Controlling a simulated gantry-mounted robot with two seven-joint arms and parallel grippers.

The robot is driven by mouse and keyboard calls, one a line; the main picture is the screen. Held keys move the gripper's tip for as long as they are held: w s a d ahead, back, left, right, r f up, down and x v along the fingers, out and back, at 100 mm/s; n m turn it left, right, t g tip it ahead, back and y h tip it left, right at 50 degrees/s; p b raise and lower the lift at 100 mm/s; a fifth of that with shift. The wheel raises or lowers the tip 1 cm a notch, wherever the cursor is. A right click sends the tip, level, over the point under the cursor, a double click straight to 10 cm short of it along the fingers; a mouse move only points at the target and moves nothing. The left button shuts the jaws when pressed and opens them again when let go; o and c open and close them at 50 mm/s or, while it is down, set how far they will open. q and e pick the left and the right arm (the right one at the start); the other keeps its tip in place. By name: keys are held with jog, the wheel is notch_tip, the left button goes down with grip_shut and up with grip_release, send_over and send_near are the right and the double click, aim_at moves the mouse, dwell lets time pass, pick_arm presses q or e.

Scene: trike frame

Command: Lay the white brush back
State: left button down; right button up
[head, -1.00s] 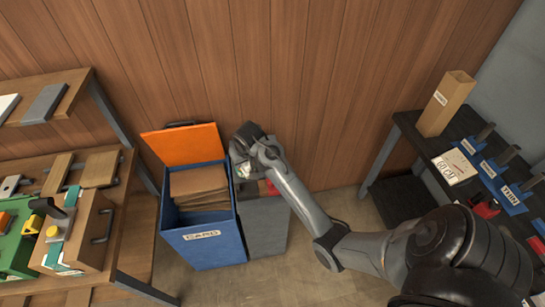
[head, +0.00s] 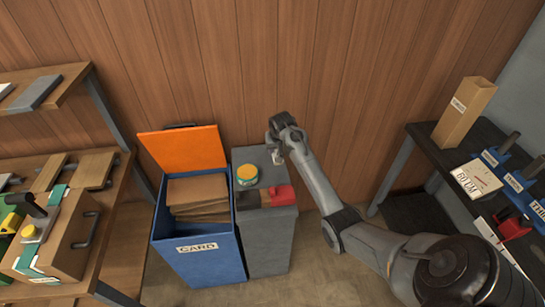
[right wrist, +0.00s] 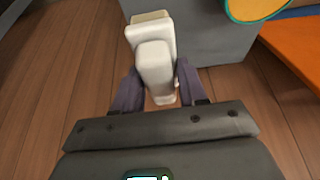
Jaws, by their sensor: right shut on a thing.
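The white brush (right wrist: 154,65) is between the fingers of my right gripper (right wrist: 152,95) in the right wrist view. Its pale body points away from the palm, with a tan end at the far side. In the head view my right gripper (head: 274,155) is at the back right edge of the grey cabinet, and the brush cannot be made out clearly there. My left gripper is not in view.
A dark bench (head: 425,146) is at right.

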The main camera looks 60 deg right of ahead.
jog(key=w+d+f+b, duration=0.1)
jog(key=w, duration=0.1)
jog(key=w+d+f, duration=0.1)
jog(key=w+f, duration=0.1)
jog(key=shift+d+b, duration=0.4)
jog(key=shift+s+f+b, duration=0.1)
jog(key=shift+f+b, duration=0.7)
jog(key=shift+f, duration=1.15)
jog(key=shift+f, duration=0.15)
jog(key=o, duration=1)
jog(key=p+v, duration=0.4)
jog(key=v, duration=0.6)
jog(key=shift+a+r, duration=0.15)
jog(key=shift+r, duration=0.25)
jog(key=shift+s+a+r, duration=0.2)
jog(key=shift+a+r, duration=0.05)
jog(key=shift+r, duration=0.4)
